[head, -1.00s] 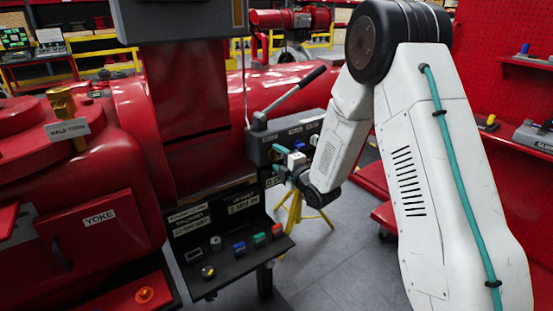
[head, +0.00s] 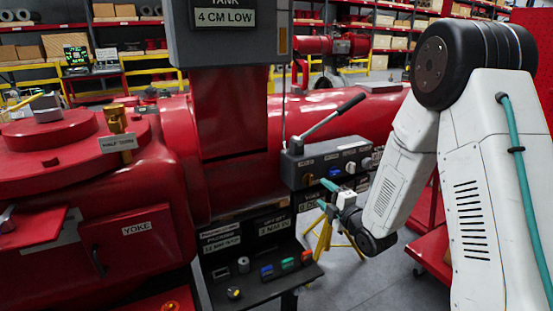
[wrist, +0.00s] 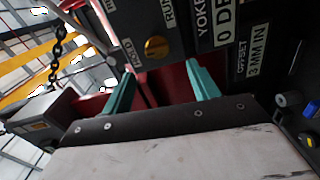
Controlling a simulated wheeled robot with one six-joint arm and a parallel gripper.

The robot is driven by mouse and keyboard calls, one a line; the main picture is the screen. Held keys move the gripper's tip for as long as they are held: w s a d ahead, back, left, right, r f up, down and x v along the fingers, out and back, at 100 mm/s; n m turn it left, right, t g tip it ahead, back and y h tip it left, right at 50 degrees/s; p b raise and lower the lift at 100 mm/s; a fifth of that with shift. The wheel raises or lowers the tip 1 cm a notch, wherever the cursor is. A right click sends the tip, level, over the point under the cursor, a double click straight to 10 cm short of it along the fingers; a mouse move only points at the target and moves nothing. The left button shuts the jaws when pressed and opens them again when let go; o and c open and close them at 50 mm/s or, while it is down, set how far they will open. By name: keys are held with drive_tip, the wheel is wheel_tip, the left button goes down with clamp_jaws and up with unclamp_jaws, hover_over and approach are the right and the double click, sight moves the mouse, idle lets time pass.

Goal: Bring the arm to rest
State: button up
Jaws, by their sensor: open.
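My gripper (head: 325,195) shows in the head view at the end of my white arm, right of the middle. Its two teal fingers are apart with nothing between them. They point left, in front of the dark control box (head: 330,165) with its knobs and lever. In the wrist view my gripper (wrist: 160,92) also shows open, its teal fingers spread before the dark panel. Whether the fingers touch the box cannot be told.
A small black console (head: 262,282) with colored buttons stands below and left of my gripper. A red valve body labelled YOKE (head: 133,240) fills the left. A grey sign box (head: 230,35) hangs above. A yellow stand (head: 322,238) is beneath. Grey floor is free at lower right of the console.

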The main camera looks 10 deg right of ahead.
drive_tip(key=s+d+f+m+g+h, duration=0.5)
drive_tip(key=s+f+m+g, duration=0.2)
drive_tip(key=f+m+g, duration=0.15)
drive_tip(key=s+a+r+m+g, duration=0.1)
drive_tip(key=s+r+m, duration=0.3)
drive_tip(key=s+r, duration=0.4)
drive_tip(key=s+a+r+m+g, duration=0.1)
drive_tip(key=s+r+m+g, duration=0.3)
drive_tip(key=s, duration=1.1)
drive_tip(key=s+a+r+m+g, duration=0.2)
drive_tip(key=s+r+m, duration=0.2)
drive_tip(key=s+r, duration=0.7)
drive_tip(key=shift+s+r+h, duration=0.25)
drive_tip(key=shift+r+h, duration=0.05)
